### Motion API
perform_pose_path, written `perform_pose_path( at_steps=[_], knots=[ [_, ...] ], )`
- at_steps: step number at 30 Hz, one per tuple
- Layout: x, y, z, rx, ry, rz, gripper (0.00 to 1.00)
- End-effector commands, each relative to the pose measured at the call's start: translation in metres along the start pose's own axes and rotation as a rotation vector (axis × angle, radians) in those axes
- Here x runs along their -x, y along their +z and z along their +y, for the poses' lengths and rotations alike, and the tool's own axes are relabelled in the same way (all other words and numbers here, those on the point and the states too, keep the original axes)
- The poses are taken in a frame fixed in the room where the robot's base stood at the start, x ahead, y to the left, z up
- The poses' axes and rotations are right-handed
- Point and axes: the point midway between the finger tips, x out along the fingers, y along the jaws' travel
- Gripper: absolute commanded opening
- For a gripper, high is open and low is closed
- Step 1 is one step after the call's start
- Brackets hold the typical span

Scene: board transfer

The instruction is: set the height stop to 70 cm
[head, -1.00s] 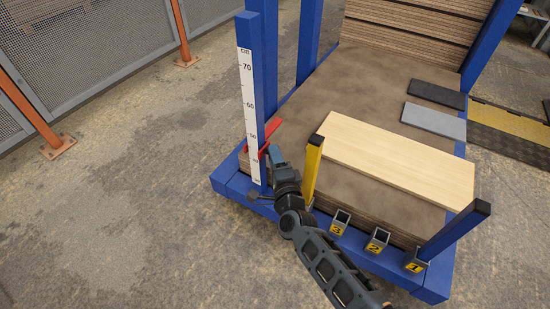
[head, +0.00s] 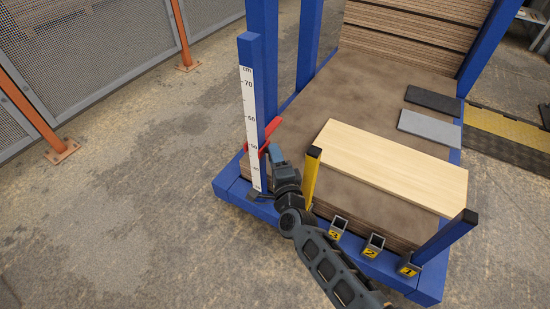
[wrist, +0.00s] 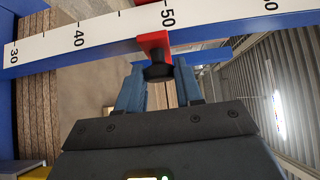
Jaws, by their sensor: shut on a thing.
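The height stop is a red slider (head: 273,127) with a black knob (wrist: 158,72), on a blue post (head: 258,60) carrying a white cm scale (head: 248,103). In the wrist view the red slider (wrist: 154,42) sits just below the 50 mark. My gripper (wrist: 159,90) is shut on the knob, with one blue finger on each side of it. In the head view my gripper (head: 275,154) is at the post, right by the slider. The 70 mark (head: 249,84) is visible well above it.
A pale board (head: 392,165) lies on the brown board stack to the right. A yellow post (head: 312,178) with a black cap stands close beside my arm. Numbered brackets (head: 372,246) line the front edge. The floor to the left is clear.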

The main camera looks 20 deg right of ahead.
Motion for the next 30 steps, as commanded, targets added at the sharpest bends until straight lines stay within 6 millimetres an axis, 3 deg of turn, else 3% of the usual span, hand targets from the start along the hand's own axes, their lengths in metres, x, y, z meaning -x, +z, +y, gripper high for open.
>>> perform_pose_path(
  at_steps=[1,15,21,30],
  knots=[
    [0.000,0.000,-0.026,0.000,-0.005,0.001,0.00],
    [0.000,0.000,-0.137,-0.001,-0.006,0.001,0.00],
    [0.000,0.000,-0.173,0.000,-0.005,0.002,0.00],
    [0.000,0.000,-0.202,0.000,-0.004,0.001,0.00]
  ],
)
